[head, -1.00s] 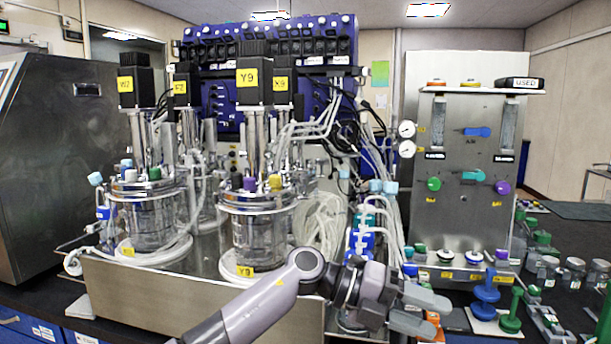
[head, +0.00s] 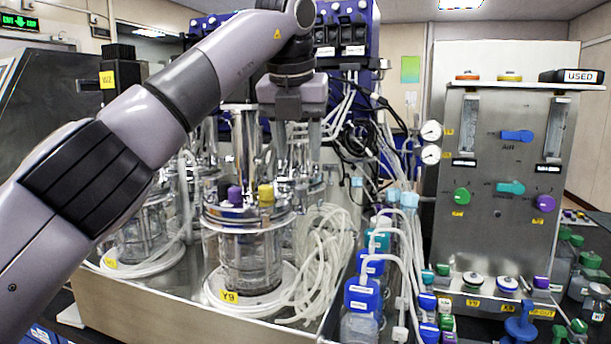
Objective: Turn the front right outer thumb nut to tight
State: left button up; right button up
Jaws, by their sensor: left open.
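The front glass vessel (head: 250,262) stands upright in the metal tray, with a yellow tag at its foot. Its round metal head plate (head: 225,212) carries a purple cap (head: 234,194) and a yellow cap (head: 266,194). The small thumb nuts along its rim are too small to tell apart, and I cannot tell how tight the front right outer one is. My left gripper (head: 297,150) points down above the right rear part of this head plate, open with nothing seen between its fingers. My right gripper is not in view.
Another glass vessel (head: 145,235) stands to the left, partly behind my arm. Clear tubing (head: 325,250) coils right of the front vessel. Blue-capped bottles (head: 362,295) stand further right, before a metal panel (head: 480,240) with knobs and gauges.

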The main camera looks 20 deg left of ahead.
aim_at(301, 187)
pick_arm(q)
jog(key=x, duration=0.7)
grip_shut()
